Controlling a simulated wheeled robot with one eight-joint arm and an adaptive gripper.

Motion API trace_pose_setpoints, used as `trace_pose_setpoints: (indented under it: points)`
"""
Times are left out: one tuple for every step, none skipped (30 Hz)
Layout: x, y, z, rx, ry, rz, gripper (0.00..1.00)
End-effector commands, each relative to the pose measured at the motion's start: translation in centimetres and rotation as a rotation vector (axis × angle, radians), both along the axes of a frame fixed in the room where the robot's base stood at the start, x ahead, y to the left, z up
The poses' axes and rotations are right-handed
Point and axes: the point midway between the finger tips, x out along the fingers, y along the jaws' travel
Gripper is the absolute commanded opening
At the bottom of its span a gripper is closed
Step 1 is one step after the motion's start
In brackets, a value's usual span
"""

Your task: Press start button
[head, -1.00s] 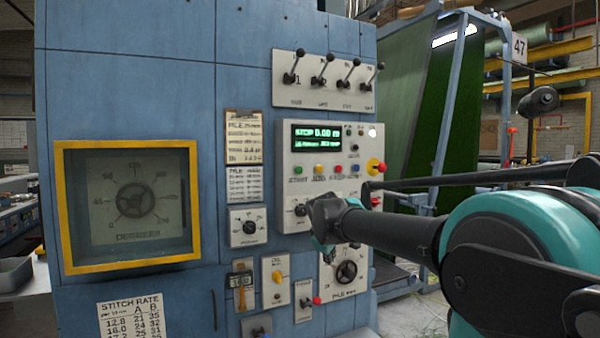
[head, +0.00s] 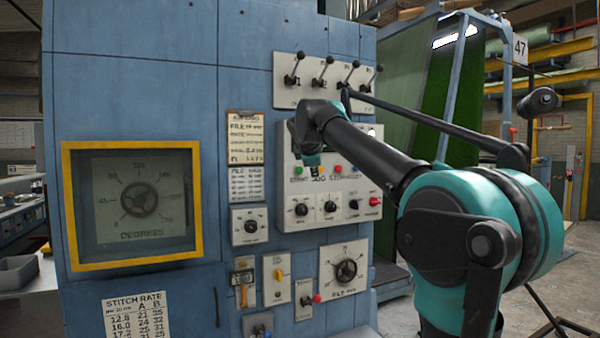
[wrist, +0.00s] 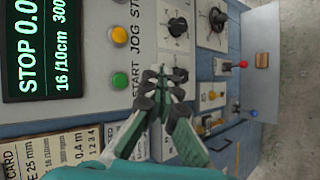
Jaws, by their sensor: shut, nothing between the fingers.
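The green start button (head: 298,170) sits on the light control panel (head: 366,190), above the label START. In the wrist view the green button (wrist: 120,80) is clear, left of the fingertips. My gripper (head: 312,162) is in front of the panel, just right of the green button in the head view, and covers the display there. In the wrist view my gripper (wrist: 165,78) has its fingers together and empty. The fingertips look apart from the button; their exact distance from the panel cannot be told.
A yellow button (wrist: 118,34) labelled JOG is beside the green one. The dark display (wrist: 38,45) reads STOP. A red button (head: 338,169) and black knobs (head: 330,207) share the panel. Levers (head: 322,72) stick out above. A yellow-framed dial (head: 132,205) is at left.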

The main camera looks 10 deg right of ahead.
Motion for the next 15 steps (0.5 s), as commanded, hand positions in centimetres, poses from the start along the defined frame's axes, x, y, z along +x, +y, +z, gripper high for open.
trace_pose_setpoints:
  points:
    - [0.0, 0.0, 0.0, 0.001, 0.0, -0.001, 0.0]
    - [0.0, 0.0, 0.0, 0.001, 0.0, -0.001, 0.0]
    - [0.0, 0.0, 0.0, 0.001, 0.001, -0.001, 0.0]
    - [0.0, 0.0, 0.0, 0.001, 0.001, -0.001, 0.0]
    - [0.0, 0.0, -0.1, 0.001, 0.001, -0.001, 0.0]
    - [0.1, 0.0, -0.1, 0.002, 0.0, -0.001, 0.0]
    - [0.2, 0.1, -0.1, 0.002, 0.0, -0.001, 0.0]
    - [0.3, 0.1, -0.1, 0.002, 0.0, -0.001, 0.0]
    - [0.5, 0.2, -0.1, 0.002, 0.0, -0.001, 0.0]
    - [0.8, 0.3, -0.1, 0.002, 0.0, -0.001, 0.0]
    - [1.0, 0.3, -0.1, 0.002, 0.0, -0.001, 0.0]
    - [1.5, 0.5, -0.1, 0.002, 0.0, -0.001, 0.0]
    - [1.8, 0.6, -0.1, 0.002, 0.0, -0.001, 0.0]
    - [2.1, 0.7, -0.1, 0.002, 0.0, -0.001, 0.0]
    - [2.7, 0.9, -0.1, 0.002, 0.0, -0.001, 0.0]
